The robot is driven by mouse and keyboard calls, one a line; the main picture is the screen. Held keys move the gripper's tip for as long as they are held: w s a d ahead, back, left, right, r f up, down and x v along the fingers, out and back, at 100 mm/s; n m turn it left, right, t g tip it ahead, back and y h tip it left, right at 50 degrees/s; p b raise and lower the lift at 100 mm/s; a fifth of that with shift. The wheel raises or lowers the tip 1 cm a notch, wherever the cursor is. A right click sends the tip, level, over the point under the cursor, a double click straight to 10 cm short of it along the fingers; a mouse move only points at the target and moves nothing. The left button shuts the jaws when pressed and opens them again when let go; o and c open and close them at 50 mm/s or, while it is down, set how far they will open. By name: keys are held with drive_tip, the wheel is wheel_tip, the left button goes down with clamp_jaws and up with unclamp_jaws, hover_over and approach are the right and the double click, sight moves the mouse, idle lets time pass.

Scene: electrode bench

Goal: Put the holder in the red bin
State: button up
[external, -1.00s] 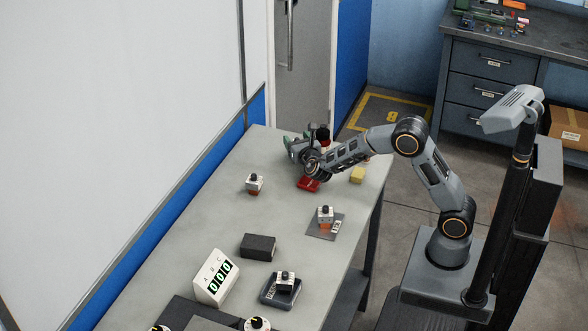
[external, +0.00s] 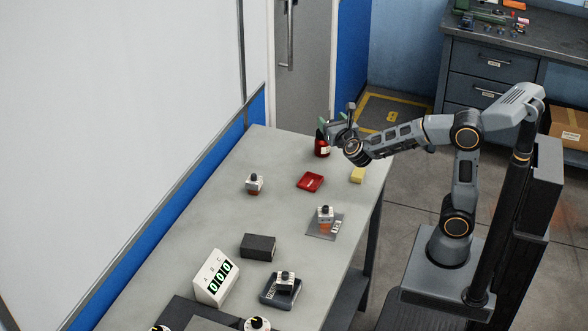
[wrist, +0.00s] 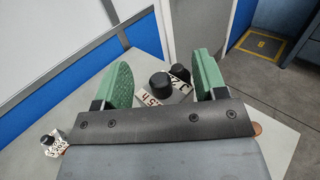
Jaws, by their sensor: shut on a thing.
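My gripper (external: 335,127) is raised above the far end of the bench, beside the dark red bottle. In the wrist view its green fingers stand on either side of a pale, labelled holder (wrist: 148,98) with a black knob, and they are shut on it. The fingers mostly hide this holder in the external view. The red bin (external: 310,182), a shallow tray, lies flat on the bench, below and left of my gripper and apart from it. The bin is not visible in the wrist view.
The dark red bottle (external: 322,148) stands close to my gripper. A yellow block (external: 357,175) lies right of the bin. A dark block (external: 258,246) and display (external: 215,278) stand nearer. Bench between is clear.

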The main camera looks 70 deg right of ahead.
wheel_tip(320, 180, up, 11)
drive_tip(key=n+t+y+b, duration=0.4)
drive_tip(key=n+y+b, duration=1.05)
drive_tip(key=y, duration=0.55)
hover_over(311, 183)
drive_tip(key=shift+m, duration=0.35)
wheel_tip(311, 183, down, 23)
drive_tip(key=shift+w+r+b, duration=0.1)
drive_tip(key=shift+b, duration=0.35)
drive_tip(key=shift+f+b, duration=0.3)
drive_tip(key=o, duration=1.2)
drive_tip(key=shift+o, duration=0.2)
